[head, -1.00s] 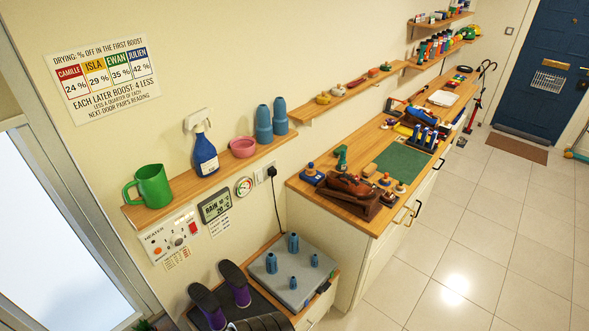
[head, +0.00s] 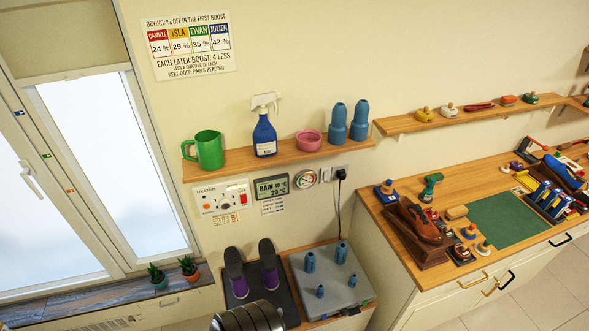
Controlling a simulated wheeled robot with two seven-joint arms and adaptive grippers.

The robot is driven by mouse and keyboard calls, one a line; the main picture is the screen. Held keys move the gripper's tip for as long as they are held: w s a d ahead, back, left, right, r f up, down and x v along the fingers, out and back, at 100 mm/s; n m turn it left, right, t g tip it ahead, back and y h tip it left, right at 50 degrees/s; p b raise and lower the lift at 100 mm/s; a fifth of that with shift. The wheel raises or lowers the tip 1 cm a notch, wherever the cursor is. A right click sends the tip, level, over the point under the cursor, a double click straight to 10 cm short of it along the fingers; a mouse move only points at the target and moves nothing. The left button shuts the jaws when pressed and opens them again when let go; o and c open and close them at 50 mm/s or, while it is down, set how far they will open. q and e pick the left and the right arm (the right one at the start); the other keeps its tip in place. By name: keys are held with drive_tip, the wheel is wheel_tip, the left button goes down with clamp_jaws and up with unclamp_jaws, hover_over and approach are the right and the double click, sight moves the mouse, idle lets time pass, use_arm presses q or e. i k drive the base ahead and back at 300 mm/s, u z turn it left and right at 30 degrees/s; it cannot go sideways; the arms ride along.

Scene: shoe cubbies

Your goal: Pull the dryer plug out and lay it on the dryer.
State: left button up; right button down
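The black dryer plug (head: 341,174) sits in the wall socket (head: 327,175) below the shelf, with its cord hanging down the wall. The dryer (head: 340,293) is a grey box with several blue upright nozzles, standing on a low wooden cabinet under the socket. Neither gripper shows clearly in the head view. A dark ribbed rounded part at the bottom edge may be part of my arm.
A wall shelf (head: 285,156) holds a green jug (head: 205,150), a spray bottle (head: 264,135), a pink bowl (head: 309,141) and blue nozzles. Purple-lined shoes (head: 269,265) stand left of the dryer. A workbench (head: 400,256) with tools stands to the right. A window (head: 115,165) is on the left.

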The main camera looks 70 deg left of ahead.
sight(341, 174)
drive_tip(key=u, duration=0.65)
drive_tip(key=i, duration=0.6)
drive_tip(key=u, duration=0.5)
